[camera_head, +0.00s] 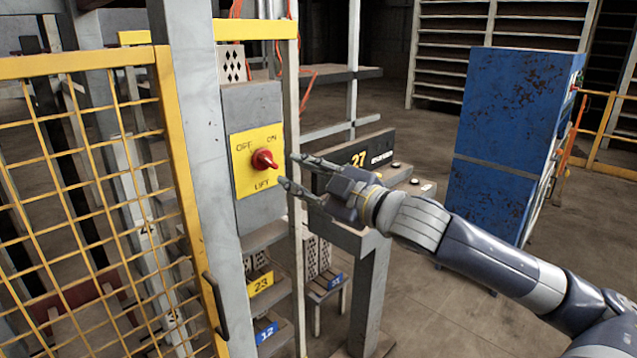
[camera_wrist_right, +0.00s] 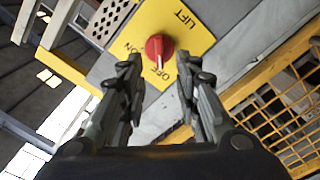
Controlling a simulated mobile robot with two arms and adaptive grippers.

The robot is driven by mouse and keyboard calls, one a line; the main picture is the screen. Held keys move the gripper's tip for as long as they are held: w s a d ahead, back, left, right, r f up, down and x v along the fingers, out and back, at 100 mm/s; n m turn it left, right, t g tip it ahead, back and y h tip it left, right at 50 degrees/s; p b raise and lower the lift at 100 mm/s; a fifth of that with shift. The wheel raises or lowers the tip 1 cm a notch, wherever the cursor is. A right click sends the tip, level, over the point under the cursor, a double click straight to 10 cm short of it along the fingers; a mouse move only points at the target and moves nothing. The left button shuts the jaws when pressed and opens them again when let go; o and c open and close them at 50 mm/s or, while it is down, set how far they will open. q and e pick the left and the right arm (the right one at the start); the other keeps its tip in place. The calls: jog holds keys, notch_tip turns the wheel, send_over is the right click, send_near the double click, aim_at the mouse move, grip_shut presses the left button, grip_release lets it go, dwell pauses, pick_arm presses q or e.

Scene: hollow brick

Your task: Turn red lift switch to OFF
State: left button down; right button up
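The red lift switch (camera_head: 264,159) is a round knob on a yellow plate (camera_head: 243,179) lettered OFF, ON and LIFT, fixed to a grey box. The red knob (camera_wrist_right: 158,47) also shows in the right wrist view, just beyond the gap between the fingertips. A pale mark on it lies on the side near the OFF lettering there; its exact setting is hard to tell. My right gripper (camera_head: 287,170) is open, to the right of the knob and apart from it. Its fingers (camera_wrist_right: 160,78) are spread and empty in the wrist view. My left gripper is out of view.
A yellow mesh gate (camera_head: 90,190) and a grey post (camera_head: 203,150) stand left of the switch. A thin upright (camera_head: 293,230) stands just right of the box. A blue cabinet (camera_head: 505,140) stands behind.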

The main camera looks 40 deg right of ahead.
jog(key=shift+s+d, duration=0.15)
jog(key=shift+s, duration=1.9)
